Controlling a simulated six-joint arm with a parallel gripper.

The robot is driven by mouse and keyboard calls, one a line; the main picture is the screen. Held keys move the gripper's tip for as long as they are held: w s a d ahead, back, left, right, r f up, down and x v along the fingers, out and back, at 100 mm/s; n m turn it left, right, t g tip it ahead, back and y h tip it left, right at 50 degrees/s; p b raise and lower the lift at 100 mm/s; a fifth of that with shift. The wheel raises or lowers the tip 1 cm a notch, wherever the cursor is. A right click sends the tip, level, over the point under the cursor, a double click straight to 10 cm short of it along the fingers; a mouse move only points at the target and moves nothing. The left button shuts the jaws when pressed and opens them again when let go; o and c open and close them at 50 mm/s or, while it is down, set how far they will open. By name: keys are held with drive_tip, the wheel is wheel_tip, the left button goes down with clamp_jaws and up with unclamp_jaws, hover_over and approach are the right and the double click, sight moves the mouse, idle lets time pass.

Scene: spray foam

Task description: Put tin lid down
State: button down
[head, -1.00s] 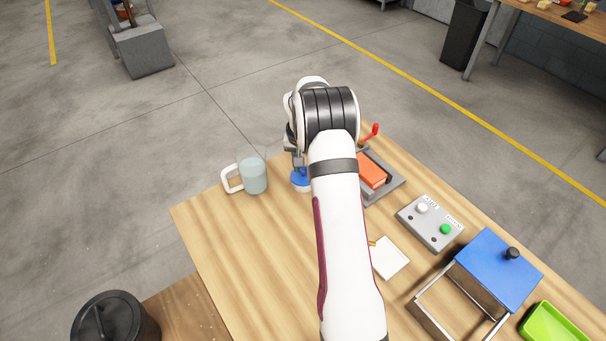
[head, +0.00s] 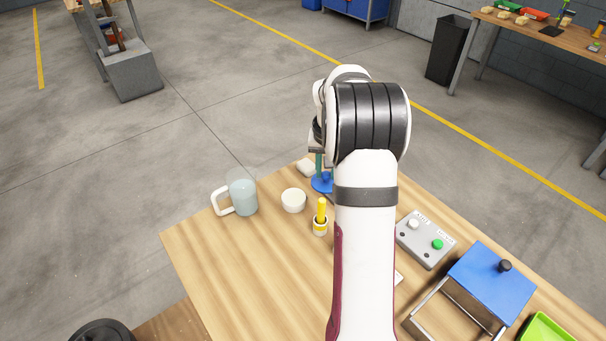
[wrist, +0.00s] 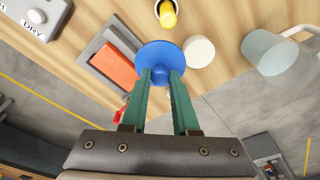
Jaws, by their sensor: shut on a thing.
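The tin lid (head: 321,184) is a blue disc; in the wrist view the lid (wrist: 160,54) lies flat across my fingertips, seen from above. My gripper (wrist: 160,76) has its two green fingers shut on the lid's small blue knob. In the head view my arm hides much of the gripper (head: 321,170) and part of the lid. The white round tin (head: 293,200) stands open to the left of the lid; it also shows in the wrist view (wrist: 199,51). I cannot tell whether the lid touches the table.
A mug (head: 243,196) stands left of the tin. A yellow-handled tool (head: 321,209) stands in a small pot in front of the lid. A grey tray with an orange block (wrist: 115,64) lies beside the lid. A control box (head: 425,238) is at right. The table's left front is clear.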

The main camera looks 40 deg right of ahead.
drive_tip(key=shift+s+d+r, duration=0.35)
drive_tip(key=shift+s, duration=0.2)
drive_tip(key=shift+s+d+r, duration=0.3)
drive_tip(key=shift+s+r, duration=0.05)
drive_tip(key=shift+s, duration=0.15)
drive_tip(key=shift+w+d+n, duration=0.25)
drive_tip(key=shift+n, duration=0.15)
drive_tip(key=w+a+f+n, duration=0.1)
drive_tip(key=w+f+n, duration=0.1)
drive_tip(key=w, duration=0.3)
drive_tip(key=w+a+f+n, duration=0.2)
drive_tip(key=w+f+n, duration=0.1)
drive_tip(key=w, duration=0.3)
drive_tip(key=w+a+f+n+y, duration=0.1)
drive_tip(key=w+f+n, duration=0.2)
drive_tip(key=w, duration=0.3)
drive_tip(key=shift+w+a+f+t, duration=0.15)
drive_tip(key=shift+f, duration=0.25)
drive_tip(key=shift+w+a+f+t, duration=0.1)
drive_tip(key=shift+f+t, duration=0.05)
drive_tip(key=shift+f, duration=2.2)
drive_tip(key=c, duration=0.7)
unclamp_jaws()
drive_tip(key=shift+f, duration=0.15)
